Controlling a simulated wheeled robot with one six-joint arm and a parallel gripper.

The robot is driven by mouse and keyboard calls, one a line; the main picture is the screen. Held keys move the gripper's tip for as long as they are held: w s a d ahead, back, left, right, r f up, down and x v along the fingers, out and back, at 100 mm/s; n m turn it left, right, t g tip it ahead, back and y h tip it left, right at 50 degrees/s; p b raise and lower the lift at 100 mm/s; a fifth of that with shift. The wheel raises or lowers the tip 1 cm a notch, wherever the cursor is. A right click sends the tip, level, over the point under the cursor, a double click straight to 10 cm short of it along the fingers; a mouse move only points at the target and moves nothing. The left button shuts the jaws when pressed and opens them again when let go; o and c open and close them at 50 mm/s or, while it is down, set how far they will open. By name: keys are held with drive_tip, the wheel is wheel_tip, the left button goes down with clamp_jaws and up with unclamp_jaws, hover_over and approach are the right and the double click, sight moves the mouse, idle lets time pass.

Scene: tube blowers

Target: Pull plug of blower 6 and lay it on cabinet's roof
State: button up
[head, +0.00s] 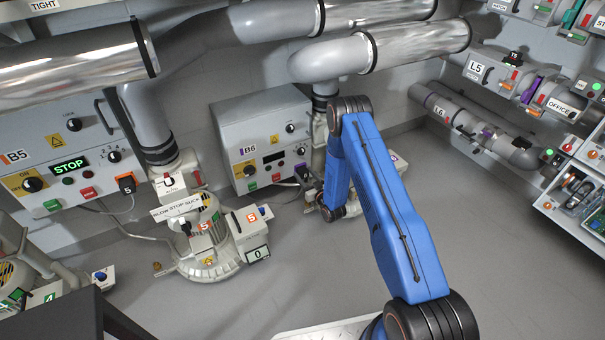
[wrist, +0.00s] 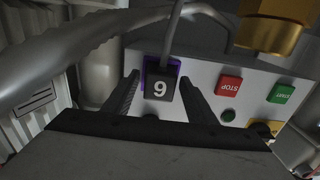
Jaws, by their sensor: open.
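The cabinet marked B6 (head: 228,131) stands against the back wall in the head view, with a flat pale roof (head: 262,103). In the wrist view the black plug (wrist: 160,88) with a white 6 sits at the cabinet's front panel (wrist: 200,82), with a purple surround behind it and a grey cord (wrist: 175,25) leaving it. My gripper (wrist: 160,102) is open, with one dark finger on each side of the plug. Gaps show between fingers and plug. In the head view my arm hides much of blower 6 and my gripper is hard to make out.
Red STOP (wrist: 229,90) and green START (wrist: 281,93) buttons lie right of the fingers. A brass fitting (wrist: 268,35) is close at the upper right. Silver pipes (head: 385,50) hang above the cabinet. Blower 5 (head: 208,235) stands to the left. The floor in front is clear.

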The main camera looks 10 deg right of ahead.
sight(306, 175)
drive_tip(key=c, duration=1.3)
drive_tip(key=shift+s, duration=0.15)
drive_tip(key=shift+v, duration=2.9)
drive_tip(key=shift+s+d, duration=0.1)
drive_tip(key=shift+s+d, duration=0.1)
drive_tip(key=shift+s, duration=0.2)
drive_tip(key=shift+r, duration=0.1)
